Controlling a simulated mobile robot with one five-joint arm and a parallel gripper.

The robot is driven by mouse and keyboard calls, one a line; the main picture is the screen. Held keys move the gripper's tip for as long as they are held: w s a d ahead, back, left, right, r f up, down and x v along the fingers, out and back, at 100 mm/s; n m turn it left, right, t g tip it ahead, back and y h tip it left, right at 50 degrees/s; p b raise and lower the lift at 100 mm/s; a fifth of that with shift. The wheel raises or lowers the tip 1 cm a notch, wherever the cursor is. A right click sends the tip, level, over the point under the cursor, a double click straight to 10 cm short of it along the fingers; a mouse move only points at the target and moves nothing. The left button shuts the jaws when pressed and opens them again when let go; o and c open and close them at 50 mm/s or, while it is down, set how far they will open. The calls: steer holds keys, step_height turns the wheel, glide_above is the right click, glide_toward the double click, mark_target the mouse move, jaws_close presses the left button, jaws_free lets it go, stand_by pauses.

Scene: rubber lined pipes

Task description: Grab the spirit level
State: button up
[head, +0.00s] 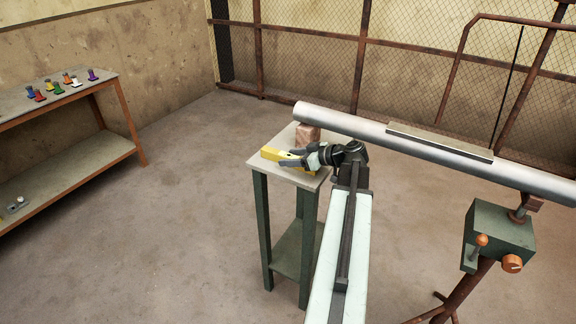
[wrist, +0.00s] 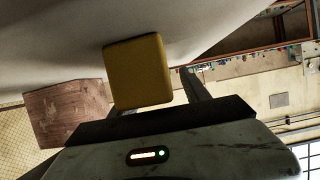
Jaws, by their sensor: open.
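The yellow spirit level (head: 269,153) lies on the small table (head: 262,166), partly hidden behind my gripper in the head view. My gripper (head: 286,157) is at the level, its open fingers reaching left over the tabletop. In the wrist view the level's yellow end (wrist: 138,70) shows close up, between my open fingers (wrist: 162,95) or just beyond them. I cannot tell whether either finger touches it.
A brown block (head: 308,133) stands behind the level on the same table; it also shows at left in the wrist view (wrist: 65,112). A long metal pipe (head: 370,130) on a stand passes close behind my wrist. A workbench (head: 60,95) with several coloured items stands at left.

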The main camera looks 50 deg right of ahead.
steer(key=shift+w, duration=0.15)
jaws_close()
steer(key=shift+a, duration=0.1)
